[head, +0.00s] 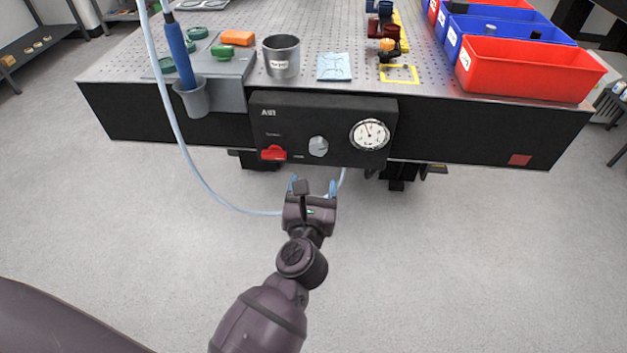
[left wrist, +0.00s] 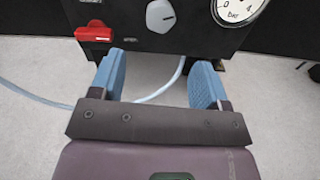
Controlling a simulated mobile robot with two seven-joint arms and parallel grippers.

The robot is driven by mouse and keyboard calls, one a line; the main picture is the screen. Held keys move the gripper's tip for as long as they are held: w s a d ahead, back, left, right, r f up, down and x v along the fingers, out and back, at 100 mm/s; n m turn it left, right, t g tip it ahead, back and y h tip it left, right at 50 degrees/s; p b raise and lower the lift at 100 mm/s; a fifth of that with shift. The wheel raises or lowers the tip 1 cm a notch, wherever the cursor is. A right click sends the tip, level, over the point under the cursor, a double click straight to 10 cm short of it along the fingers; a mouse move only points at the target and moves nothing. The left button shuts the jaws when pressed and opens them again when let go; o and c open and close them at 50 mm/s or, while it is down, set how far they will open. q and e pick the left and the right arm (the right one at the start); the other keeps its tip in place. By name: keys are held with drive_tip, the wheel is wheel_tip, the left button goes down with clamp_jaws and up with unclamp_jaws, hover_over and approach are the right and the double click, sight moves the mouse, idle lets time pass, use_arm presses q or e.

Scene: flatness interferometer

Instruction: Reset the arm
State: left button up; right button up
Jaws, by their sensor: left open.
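My left gripper (head: 313,187) is open and empty, with blue fingertips. It is in front of and below the black control panel (head: 290,112) on the table's front edge. In the left wrist view the gripper's two blue fingers (left wrist: 160,82) stand wide apart, with floor and a pale blue hose between them. The panel carries a red lever (head: 273,153), a grey knob (head: 318,146) and a round gauge (head: 369,134). The lever (left wrist: 94,32), knob (left wrist: 160,16) and gauge (left wrist: 238,8) also show in the left wrist view, apart from the fingers. My right gripper is not in view.
The perforated metal table (head: 340,20) holds a grey cup (head: 281,57), a blue cloth (head: 334,67) and red and blue bins (head: 525,72). A blue-handled tool (head: 180,52) stands in a grey holder (head: 193,99). A pale hose (head: 183,150) loops below the panel. The floor in front is clear.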

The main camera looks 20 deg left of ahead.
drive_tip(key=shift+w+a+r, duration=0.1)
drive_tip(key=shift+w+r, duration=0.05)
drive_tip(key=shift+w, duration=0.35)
use_arm(q)
drive_tip(key=d+r+m+t+h, duration=0.3)
drive_tip(key=d+r+m+h, duration=0.15)
drive_tip(key=m, duration=1.15)
drive_tip(key=s+a+f+m+g+p, duration=0.2)
drive_tip(key=s+a+f+m+g, duration=0.1)
drive_tip(key=s+m, duration=0.4)
drive_tip(key=s+a+f+m+g+p, duration=0.3)
drive_tip(key=s+a+f+m, duration=0.2)
drive_tip(key=s+m, duration=0.3)
drive_tip(key=s+a+f+m+g+p, duration=0.3)
drive_tip(key=s+a+m, duration=0.3)
drive_tip(key=s, duration=0.6)
drive_tip(key=shift+s+a+f+m, duration=0.3)
drive_tip(key=shift+s+f+m, duration=0.15)
drive_tip(key=shift+m, duration=0.75)
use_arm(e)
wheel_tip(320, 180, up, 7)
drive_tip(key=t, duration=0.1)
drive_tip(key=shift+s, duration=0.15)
use_arm(q)
drive_tip(key=shift+h, duration=0.25)
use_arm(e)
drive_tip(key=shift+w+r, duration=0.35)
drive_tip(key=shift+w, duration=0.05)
